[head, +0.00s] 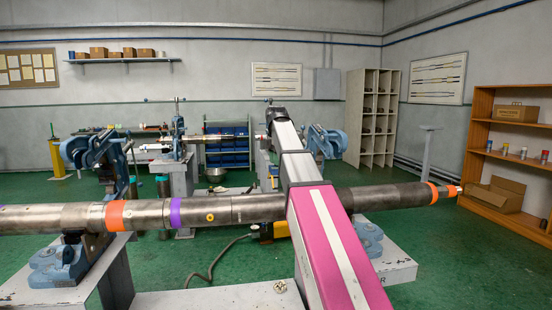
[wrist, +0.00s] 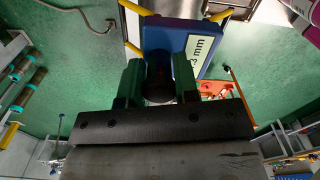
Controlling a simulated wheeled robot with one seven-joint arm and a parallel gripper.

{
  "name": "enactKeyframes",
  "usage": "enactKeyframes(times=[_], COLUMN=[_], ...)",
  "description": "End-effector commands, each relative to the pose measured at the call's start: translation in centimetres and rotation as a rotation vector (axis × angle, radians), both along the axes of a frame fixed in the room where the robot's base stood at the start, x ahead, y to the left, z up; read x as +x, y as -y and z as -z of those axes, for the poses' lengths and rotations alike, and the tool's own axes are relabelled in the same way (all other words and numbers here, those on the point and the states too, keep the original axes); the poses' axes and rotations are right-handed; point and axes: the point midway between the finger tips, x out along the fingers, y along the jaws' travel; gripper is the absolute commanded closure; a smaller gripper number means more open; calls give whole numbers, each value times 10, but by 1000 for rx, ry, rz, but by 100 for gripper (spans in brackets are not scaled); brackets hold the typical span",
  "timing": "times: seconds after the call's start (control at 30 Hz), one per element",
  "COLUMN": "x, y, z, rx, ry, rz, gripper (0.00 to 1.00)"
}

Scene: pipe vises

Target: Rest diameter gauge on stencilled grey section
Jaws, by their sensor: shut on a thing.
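In the wrist view my gripper (wrist: 159,85) has two green fingers closed on a dark round part. Beyond them is a blue body with a white label ending in "3 mm", which looks like the diameter gauge (wrist: 160,38). The gauge is held off the green floor. In the head view my arm crosses in front of the pipe string and I cannot make out the gripper. The long grey pipe string (head: 250,208) lies level across two blue vises, with orange bands and one purple band. I cannot read any stencilling on its grey sections.
A blue vise (head: 58,262) supports the pipe string at the left, on a grey stand. A grey bench (head: 220,299) runs along the front. A hose (head: 212,262) lies on the floor behind the pipe. A brown shelf (head: 478,150) stands at the right.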

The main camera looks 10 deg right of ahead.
Motion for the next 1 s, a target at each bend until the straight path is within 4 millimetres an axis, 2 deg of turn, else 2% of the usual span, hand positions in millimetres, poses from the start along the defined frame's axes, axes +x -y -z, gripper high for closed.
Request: enactKeyframes(times=[0.7, 1.0], x=[-1, 0], y=[0, 0], z=[62, 72], rx=[0, 0], ry=[-1, 1], rz=[1, 1], gripper=[100, 100])
